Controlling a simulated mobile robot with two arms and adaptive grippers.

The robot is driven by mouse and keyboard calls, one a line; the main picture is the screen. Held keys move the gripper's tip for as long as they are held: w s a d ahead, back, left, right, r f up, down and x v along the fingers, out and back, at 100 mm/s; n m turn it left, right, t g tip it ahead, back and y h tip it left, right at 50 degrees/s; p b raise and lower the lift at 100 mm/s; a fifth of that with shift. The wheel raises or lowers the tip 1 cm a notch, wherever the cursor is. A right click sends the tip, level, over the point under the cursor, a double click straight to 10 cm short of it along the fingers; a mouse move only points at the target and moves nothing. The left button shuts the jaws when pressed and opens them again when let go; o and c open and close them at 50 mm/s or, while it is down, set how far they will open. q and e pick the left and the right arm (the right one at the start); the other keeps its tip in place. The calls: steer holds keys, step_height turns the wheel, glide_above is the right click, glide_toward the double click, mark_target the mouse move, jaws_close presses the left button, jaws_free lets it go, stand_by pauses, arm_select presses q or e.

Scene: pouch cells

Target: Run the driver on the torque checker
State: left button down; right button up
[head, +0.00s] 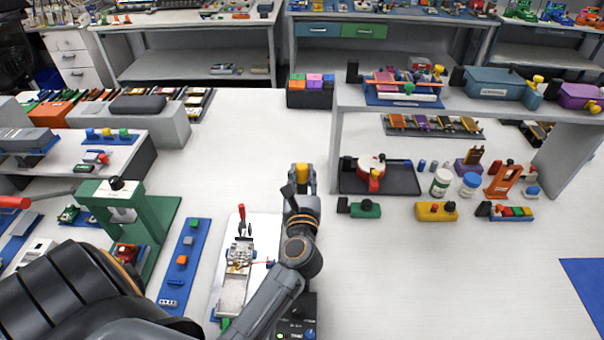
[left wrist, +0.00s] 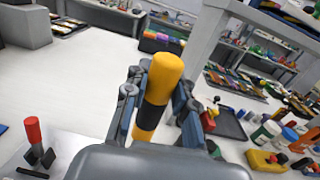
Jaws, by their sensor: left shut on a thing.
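My left gripper (head: 301,183) is shut around a driver with a yellow-topped handle (head: 302,170). In the left wrist view the yellow and black handle (left wrist: 163,82) stands upright, slightly tilted, between the fingers of the gripper (left wrist: 155,108). The driver's tip is hidden. A small black box with a blue knob and a green light (head: 296,328) sits at the bottom, partly behind my forearm; I cannot tell surely whether it is the torque checker. My right gripper is not in view.
A white board (head: 266,228) with a metal fixture and red-handled clamp (head: 242,214) lies left of my forearm. A shelf (head: 468,114) with jars and tools stands right. White table between is clear.

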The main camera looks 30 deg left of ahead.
mark_target(302, 193)
arm_select(q)
steer(key=shift+s+f+b, duration=0.1)
steer(key=shift+f+b, duration=0.6)
steer(key=shift+f, duration=0.25)
step_height(302, 193, down, 3)
steer(key=shift+r+b, duration=0.1)
steer(key=shift+b, duration=1.15)
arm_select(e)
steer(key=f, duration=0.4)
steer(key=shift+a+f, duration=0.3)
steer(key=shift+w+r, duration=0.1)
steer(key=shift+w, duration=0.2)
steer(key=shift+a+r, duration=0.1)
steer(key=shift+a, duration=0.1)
arm_select(q)
steer(key=shift+f, duration=0.35)
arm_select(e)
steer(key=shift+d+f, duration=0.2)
arm_select(q)
steer(key=shift+f+b, duration=0.35)
steer(key=shift+b, duration=0.1)
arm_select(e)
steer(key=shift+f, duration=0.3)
